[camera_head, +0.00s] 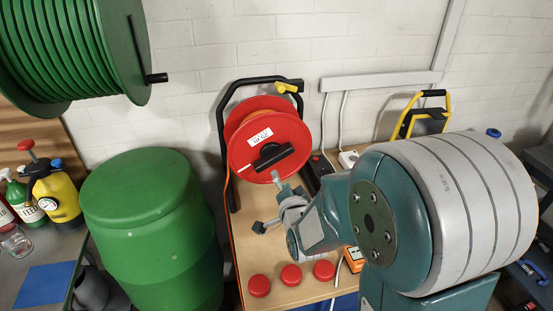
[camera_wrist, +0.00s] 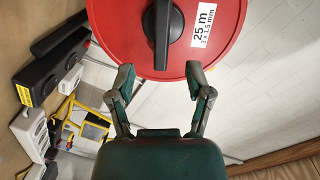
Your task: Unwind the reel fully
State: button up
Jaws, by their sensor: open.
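A red cable reel (camera_head: 258,128) stands on a black frame on the wooden bench, with a white label and a black bar handle (camera_head: 274,159) across its face. In the wrist view the reel (camera_wrist: 215,65) fills the top, its label reading 25 m. The black handle (camera_wrist: 163,30) there points up and down in the picture. In the head view my gripper (camera_head: 266,204) is just below the reel; contact cannot be told.
A large green hose reel (camera_head: 75,45) hangs at upper left above a green barrel (camera_head: 150,220). Several red caps (camera_head: 291,275) lie on the bench front. Power strips and a yellow work lamp (camera_head: 402,124) stand to the right of the reel.

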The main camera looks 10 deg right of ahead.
aim_at(274, 161)
jog(key=shift+m+t, duration=0.5)
jog(key=w, duration=1.1)
jog(key=shift+d+f, duration=0.2)
jog(key=shift+f, duration=0.1)
jog(key=shift+s, duration=0.1)
jog(key=shift+s+r, duration=0.1)
grip_shut()
